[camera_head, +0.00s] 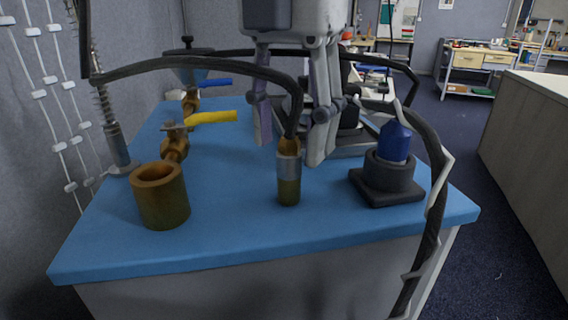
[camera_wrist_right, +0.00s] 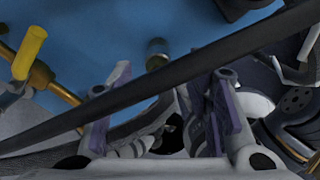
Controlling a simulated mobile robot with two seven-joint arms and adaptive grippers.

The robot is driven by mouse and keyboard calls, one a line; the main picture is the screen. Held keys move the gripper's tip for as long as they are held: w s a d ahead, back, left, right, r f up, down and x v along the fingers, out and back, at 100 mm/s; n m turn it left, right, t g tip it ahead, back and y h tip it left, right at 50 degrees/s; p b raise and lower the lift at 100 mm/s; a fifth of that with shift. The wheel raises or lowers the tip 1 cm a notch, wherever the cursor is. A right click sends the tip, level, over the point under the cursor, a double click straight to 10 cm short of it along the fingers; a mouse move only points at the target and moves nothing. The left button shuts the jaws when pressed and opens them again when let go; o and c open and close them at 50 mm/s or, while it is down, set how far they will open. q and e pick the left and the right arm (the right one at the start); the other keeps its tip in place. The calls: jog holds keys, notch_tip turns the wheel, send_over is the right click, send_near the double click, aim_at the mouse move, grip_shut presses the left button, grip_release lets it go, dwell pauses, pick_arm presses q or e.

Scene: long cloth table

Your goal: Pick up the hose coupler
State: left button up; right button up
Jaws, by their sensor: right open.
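The hose coupler (camera_head: 289,180) is a short upright cylinder, brass with a silver band, near the table's front middle. A black hose (camera_head: 200,62) arches from the left and comes down at its top. My right gripper (camera_head: 291,150) is open, pointing down, its fingers left and right of the coupler's upper part and seemingly slightly behind it. I see no contact. In the right wrist view the coupler (camera_wrist_right: 157,56) appears beyond the open fingers (camera_wrist_right: 172,80), partly covered by the hose crossing diagonally. My left gripper is not in view.
On the blue tabletop (camera_head: 235,230), a brass cup (camera_head: 161,196) and a yellow-handled valve (camera_head: 212,117) stand left. A dark block with a blue plug (camera_head: 395,141) stands right. A spring-wrapped tube (camera_head: 112,130) rises at the left edge. The front strip is clear.

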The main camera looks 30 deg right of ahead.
aim_at(290, 172)
notch_tip(290, 172, down, 6)
jog(key=shift+w+d, duration=0.1)
jog(key=shift+w, duration=0.05)
jog(key=shift+r, duration=0.1)
jog(key=shift+c, duration=0.2)
grip_shut()
